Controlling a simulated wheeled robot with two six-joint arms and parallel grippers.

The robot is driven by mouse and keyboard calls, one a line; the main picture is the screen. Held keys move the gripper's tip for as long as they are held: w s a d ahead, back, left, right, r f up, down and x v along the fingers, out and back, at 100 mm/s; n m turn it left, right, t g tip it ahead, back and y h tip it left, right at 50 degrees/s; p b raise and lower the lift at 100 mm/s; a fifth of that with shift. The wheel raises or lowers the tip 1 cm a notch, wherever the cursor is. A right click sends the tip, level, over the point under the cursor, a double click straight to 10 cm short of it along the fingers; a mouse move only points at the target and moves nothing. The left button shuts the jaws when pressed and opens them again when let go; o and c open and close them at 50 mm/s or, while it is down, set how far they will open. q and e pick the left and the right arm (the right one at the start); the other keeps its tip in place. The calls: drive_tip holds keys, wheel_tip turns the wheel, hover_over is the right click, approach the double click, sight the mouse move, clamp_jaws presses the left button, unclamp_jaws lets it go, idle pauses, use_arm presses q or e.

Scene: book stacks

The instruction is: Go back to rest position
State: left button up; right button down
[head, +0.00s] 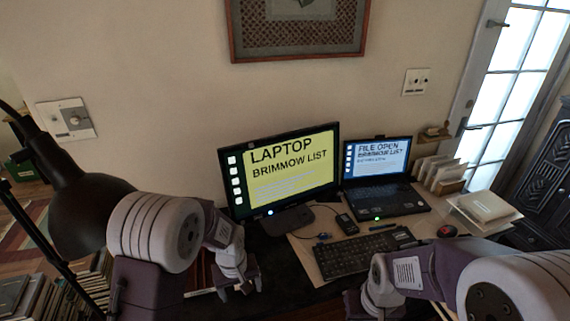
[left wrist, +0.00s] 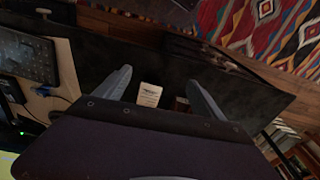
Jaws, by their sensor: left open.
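My left gripper (head: 241,283) hangs over the dark desk edge, left of the keyboard, in the head view. In the left wrist view its two fingers (left wrist: 160,88) are spread apart with nothing held between them. A small pale block-like item (left wrist: 149,95) shows beyond the fingers, lower down. My right arm comes in from the right in the head view, in front of the keyboard. The right gripper's fingertips are hidden or out of the frame.
A monitor (head: 283,175) and a laptop (head: 400,200) stand at the back of the desk. A keyboard (head: 365,254) lies in front, with a mouse (head: 447,231) to its right. A black lamp (head: 85,205) and stacked books (head: 35,298) are on the left.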

use_arm(q)
drive_tip(key=s+a+r+m, duration=0.1)
drive_tip(key=s+a+r, duration=0.2)
drive_tip(key=s, duration=0.2)
drive_tip(key=s+a+r+m, duration=0.2)
drive_tip(key=s+r, duration=0.1)
drive_tip(key=s, duration=0.3)
drive_tip(key=shift+a+m, duration=0.3)
drive_tip(key=shift+a, duration=0.1)
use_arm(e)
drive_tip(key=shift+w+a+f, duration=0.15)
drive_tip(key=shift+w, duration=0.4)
